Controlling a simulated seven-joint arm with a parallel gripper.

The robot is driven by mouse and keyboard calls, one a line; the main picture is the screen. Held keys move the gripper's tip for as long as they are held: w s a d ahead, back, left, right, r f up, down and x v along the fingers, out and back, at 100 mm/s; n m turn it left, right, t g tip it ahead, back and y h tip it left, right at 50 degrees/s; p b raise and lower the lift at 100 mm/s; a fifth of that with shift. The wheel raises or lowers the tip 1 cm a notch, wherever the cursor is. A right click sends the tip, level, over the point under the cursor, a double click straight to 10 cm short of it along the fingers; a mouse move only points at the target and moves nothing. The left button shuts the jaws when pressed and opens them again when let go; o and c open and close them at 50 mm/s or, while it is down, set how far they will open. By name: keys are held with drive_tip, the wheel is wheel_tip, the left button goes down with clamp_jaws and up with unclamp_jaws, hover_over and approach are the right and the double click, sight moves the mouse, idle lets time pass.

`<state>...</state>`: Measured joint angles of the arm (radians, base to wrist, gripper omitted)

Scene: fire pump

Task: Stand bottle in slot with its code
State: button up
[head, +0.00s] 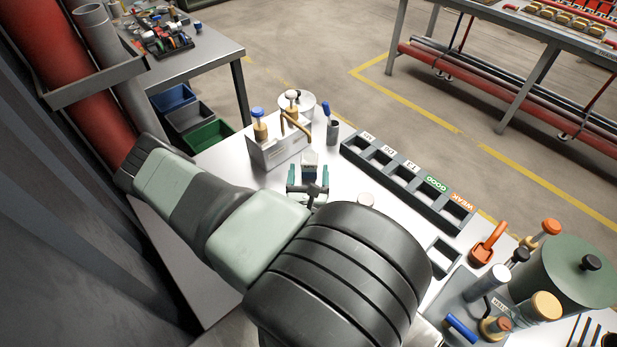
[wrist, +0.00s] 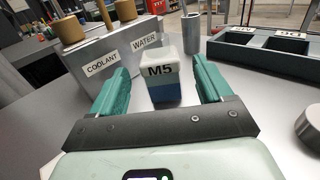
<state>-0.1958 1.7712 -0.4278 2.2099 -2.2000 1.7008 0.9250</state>
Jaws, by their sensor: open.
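A small bottle with a white top, blue lower part and the code M5 (wrist: 163,82) stands upright on the table. It also shows in the head view (head: 309,168). My gripper (wrist: 160,68) is open, with one teal finger on each side of the bottle and a visible gap on both sides. In the head view my gripper (head: 307,184) is low over the table at the bottle. The dark slotted rack (head: 408,190) lies to the right, its slots looking empty. Its labels include GOOD and WEAK; the other codes are too small to read surely.
A grey holder (wrist: 112,62) marked COOLANT and WATER stands left of the bottle. A grey cup (head: 333,131) with a blue-handled tool stands behind. A round metal piece (head: 365,200) lies right of my gripper. A green pot (head: 568,272) and orange-handled items crowd the right.

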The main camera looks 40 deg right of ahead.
sight(310, 157)
drive_tip(key=shift+x, duration=3.05)
drive_tip(key=c, duration=1.1)
drive_tip(key=shift+s+d, duration=0.4)
drive_tip(key=shift+s, duration=1.1)
drive_tip(key=shift+s+d, duration=0.45)
drive_tip(key=shift+s, duration=1.05)
drive_tip(key=shift+s+d, duration=0.4)
drive_tip(key=shift+s, duration=1.1)
drive_tip(key=shift+c, duration=0.2)
drive_tip(key=o, duration=1.2)
